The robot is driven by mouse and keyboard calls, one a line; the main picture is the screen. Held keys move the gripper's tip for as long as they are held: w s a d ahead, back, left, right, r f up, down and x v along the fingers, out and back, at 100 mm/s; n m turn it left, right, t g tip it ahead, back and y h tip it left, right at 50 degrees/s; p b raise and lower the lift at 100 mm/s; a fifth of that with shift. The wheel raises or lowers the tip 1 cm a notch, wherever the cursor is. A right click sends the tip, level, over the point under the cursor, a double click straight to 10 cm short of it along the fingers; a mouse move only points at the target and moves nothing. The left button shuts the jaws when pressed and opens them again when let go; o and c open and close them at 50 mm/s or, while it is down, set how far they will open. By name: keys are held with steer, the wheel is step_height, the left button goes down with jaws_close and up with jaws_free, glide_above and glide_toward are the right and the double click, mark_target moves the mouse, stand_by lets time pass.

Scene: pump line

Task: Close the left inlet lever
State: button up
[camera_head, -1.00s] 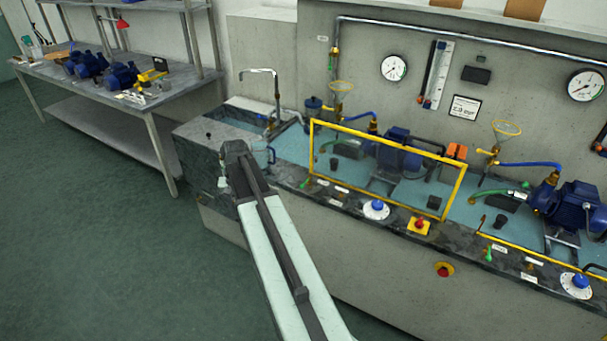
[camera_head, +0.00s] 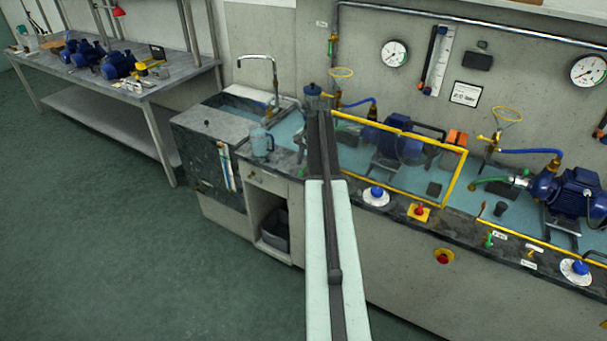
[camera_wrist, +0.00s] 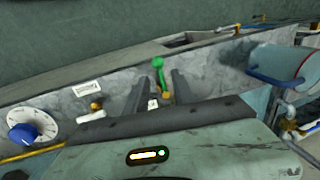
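In the wrist view, a green-handled lever (camera_wrist: 158,72) with a brass base stands upright on the dark counter edge, leaning slightly. My gripper (camera_wrist: 160,84) is open, with one dark finger on each side of the lever in the picture. I see no finger touching it, and I cannot tell how deep it sits between them. In the head view, my arm reaches up to the counter left of the yellow frame (camera_head: 396,128). It covers the place of this lever, so the lever and fingertips cannot be made out there.
A blue-and-white knob (camera_head: 376,196) and a red-and-yellow switch (camera_head: 419,212) lie along the counter front. A second green lever (camera_head: 489,240) stands farther right. A jug (camera_head: 262,141) is by the sink (camera_head: 240,108). The floor at left is clear.

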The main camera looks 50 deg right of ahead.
mark_target(305, 169)
steer(key=f, duration=0.1)
steer(key=f+b, duration=0.1)
steer(key=shift+w+f, duration=0.2)
steer(key=shift+f, duration=0.1)
steer(key=shift+r, duration=0.15)
steer(key=shift+c, duration=0.3)
jaws_close()
steer(key=shift+a, duration=0.2)
stand_by(0.5)
